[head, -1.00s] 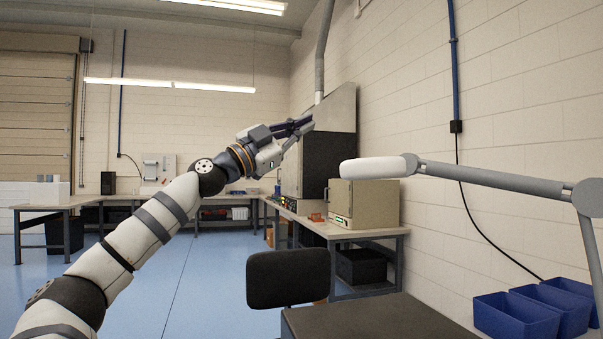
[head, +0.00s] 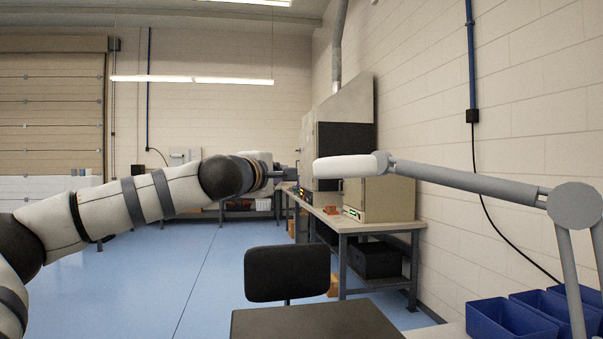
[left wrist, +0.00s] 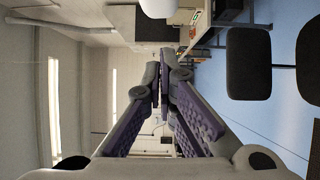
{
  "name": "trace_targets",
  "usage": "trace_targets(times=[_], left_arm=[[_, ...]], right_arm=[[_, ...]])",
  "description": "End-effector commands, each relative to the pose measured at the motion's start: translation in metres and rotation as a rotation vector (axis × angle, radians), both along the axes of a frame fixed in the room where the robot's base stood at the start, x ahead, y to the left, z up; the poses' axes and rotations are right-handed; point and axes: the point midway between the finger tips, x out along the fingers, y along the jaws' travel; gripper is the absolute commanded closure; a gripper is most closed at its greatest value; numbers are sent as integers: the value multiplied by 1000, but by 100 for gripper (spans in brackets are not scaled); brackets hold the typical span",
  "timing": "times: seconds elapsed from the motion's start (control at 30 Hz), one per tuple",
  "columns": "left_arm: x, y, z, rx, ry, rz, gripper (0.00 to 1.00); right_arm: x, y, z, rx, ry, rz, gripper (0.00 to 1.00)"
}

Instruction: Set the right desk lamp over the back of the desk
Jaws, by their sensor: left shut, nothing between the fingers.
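The right desk lamp has a white rounded head (head: 345,168), level in the head view, on a grey arm (head: 460,182) that runs right to a round joint (head: 574,206) with struts below. My left gripper (head: 284,173) is left of the lamp head at about its height, seen end-on and apart from it in the picture. In the left wrist view its fingers (left wrist: 162,85) come together with nothing between them. A white rounded shape at the top edge there may be the lamp head. The desk (head: 452,331) shows only in part at the lower right. My right gripper is out of view.
Blue bins (head: 512,322) stand at the lower right below the lamp arm. A black chair (head: 287,273) and a dark flat surface (head: 315,321) are at the bottom middle. A beige box (head: 385,198) stands on a bench behind the lamp. Floor is open at left.

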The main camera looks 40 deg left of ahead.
Motion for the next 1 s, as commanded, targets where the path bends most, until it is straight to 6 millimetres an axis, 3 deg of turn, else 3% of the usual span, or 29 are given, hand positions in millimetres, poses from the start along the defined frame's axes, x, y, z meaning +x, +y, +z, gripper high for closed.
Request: trace_targets(times=[0.03, 0.2, 0.4, 0.87, 1.0], left_arm=[[15, 4, -9, 7, 15, 3, 100], [34, 13, 2, 16, 4, 4, 100], [64, 1, -7, 6, 13, 1, 100], [71, -4, -2, 1, 5, 0, 100], [87, -1, -7, 3, 13, -16, 100]], right_arm=[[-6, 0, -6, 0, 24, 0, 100], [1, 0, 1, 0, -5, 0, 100], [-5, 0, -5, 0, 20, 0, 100], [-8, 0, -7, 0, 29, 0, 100], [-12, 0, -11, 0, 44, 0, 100]])
